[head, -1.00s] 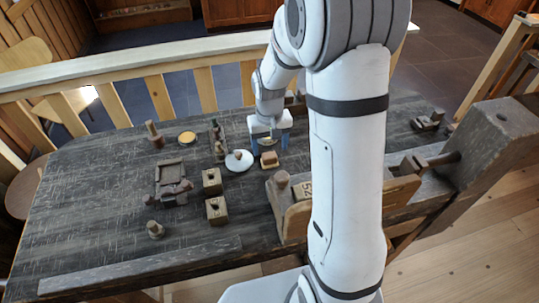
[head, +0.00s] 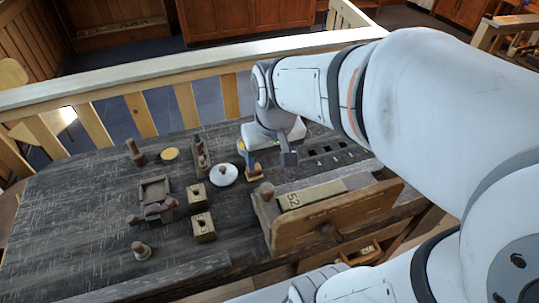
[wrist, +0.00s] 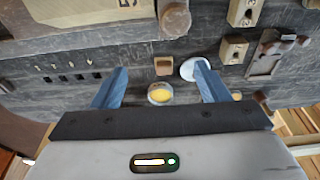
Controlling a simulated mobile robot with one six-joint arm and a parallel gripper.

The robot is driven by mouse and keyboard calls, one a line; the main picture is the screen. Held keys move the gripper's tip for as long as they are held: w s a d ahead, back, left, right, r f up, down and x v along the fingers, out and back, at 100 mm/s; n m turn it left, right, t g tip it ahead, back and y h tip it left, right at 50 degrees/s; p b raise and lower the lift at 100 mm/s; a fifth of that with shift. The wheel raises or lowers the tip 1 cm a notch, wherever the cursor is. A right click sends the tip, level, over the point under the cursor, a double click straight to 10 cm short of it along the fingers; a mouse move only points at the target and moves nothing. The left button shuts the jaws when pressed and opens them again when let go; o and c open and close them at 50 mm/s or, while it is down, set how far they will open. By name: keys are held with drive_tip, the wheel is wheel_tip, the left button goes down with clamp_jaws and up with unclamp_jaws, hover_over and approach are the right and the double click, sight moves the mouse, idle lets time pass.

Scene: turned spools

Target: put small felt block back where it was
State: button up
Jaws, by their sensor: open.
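A small tan-brown block (head: 254,173), which may be the felt block, sits on the dark worktable (head: 85,220), right of a white round dish (head: 223,175). In the wrist view the block (wrist: 164,66) lies beyond my fingertips, beside the dish (wrist: 190,69). I cannot confirm its material. My gripper (head: 270,157) is over the table just behind the block; it also shows in the wrist view (wrist: 162,75). Its two blue fingers are apart, with nothing held between them. A round jar with yellow contents (wrist: 159,94) shows between the fingers; the gripper hides it in the head view.
A wooden vise (head: 335,215) stands at the front right. Two blocks with holes (head: 203,228), a square tray (head: 155,190) and several turned pieces stand to the left. A row of dark holes (head: 328,150) lies to the right.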

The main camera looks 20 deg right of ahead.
drive_tip(key=shift+t, duration=0.4)
drive_tip(key=s, duration=0.5)
drive_tip(key=shift+s+a+r, duration=0.1)
drive_tip(key=shift+s+r, duration=0.05)
drive_tip(key=shift+r, duration=0.05)
idle(0.6)
